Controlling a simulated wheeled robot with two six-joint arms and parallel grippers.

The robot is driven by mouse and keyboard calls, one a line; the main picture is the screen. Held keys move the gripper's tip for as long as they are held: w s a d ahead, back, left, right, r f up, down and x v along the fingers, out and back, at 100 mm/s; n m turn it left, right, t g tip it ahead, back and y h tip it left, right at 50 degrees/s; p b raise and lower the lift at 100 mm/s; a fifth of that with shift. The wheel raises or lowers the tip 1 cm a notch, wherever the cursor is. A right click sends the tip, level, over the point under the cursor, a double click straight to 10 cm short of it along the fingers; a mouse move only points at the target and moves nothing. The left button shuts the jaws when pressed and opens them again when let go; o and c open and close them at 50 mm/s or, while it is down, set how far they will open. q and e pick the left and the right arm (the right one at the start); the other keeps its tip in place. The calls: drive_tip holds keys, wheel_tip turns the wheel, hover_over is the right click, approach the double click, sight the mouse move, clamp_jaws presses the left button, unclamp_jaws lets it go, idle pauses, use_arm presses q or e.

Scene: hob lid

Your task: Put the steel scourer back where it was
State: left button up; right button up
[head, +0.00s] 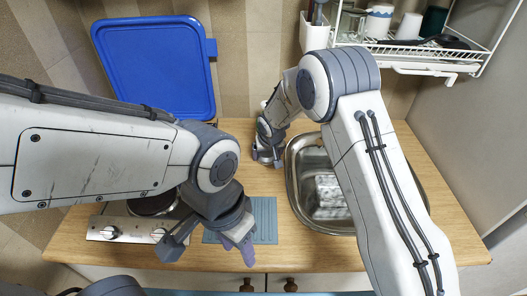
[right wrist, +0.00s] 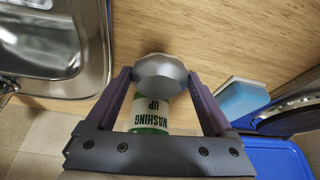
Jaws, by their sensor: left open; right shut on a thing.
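The steel scourer (right wrist: 160,78) is a grey, faceted lump in the right wrist view. My right gripper (head: 267,155) is shut on it, with one purple finger on each side. A white-and-green tub marked "WASHING UP" (right wrist: 148,114) shows just beyond the scourer; I cannot tell whether they touch. In the head view this gripper is low over the worktop at the back, left of the sink (head: 291,185), and the scourer is not clearly visible. My left gripper (head: 212,248) is open and empty over the front of the worktop, beside the hob's knobs.
A blue lid (head: 155,65) leans upright against the back wall. The hob (head: 115,229) is at the left, partly behind my left arm. A grey mat (head: 264,218) lies left of the sink. A rack (head: 440,53) hangs at upper right.

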drive_tip(key=shift+s+f, duration=0.1)
drive_tip(key=shift+s, duration=0.1)
drive_tip(key=shift+w+a, duration=0.1)
drive_tip(key=shift+a, duration=0.25)
drive_tip(key=shift+f, duration=0.15)
drive_tip(key=o, duration=1)
drive_tip(key=shift+o, duration=0.2)
drive_tip(key=shift+r, duration=0.2)
drive_tip(key=shift+d+r, duration=0.1)
drive_tip(key=shift+r, duration=0.2)
drive_tip(key=a+b+v, duration=0.1)
drive_tip(key=b+v, duration=0.1)
drive_tip(key=v, duration=0.9)
drive_tip(key=s+d+r+n+g, duration=0.1)
drive_tip(key=s+d+n+g, duration=0.1)
drive_tip(key=s, duration=1.5)
drive_tip(key=s+d+r+n+g, duration=0.2)
drive_tip(key=s+d+n, duration=0.1)
drive_tip(key=s, duration=1.5)
drive_tip(key=shift+s+r+n+g, duration=0.2)
drive_tip(key=shift+n+g, duration=0.1)
drive_tip(key=shift+g, duration=0.1)
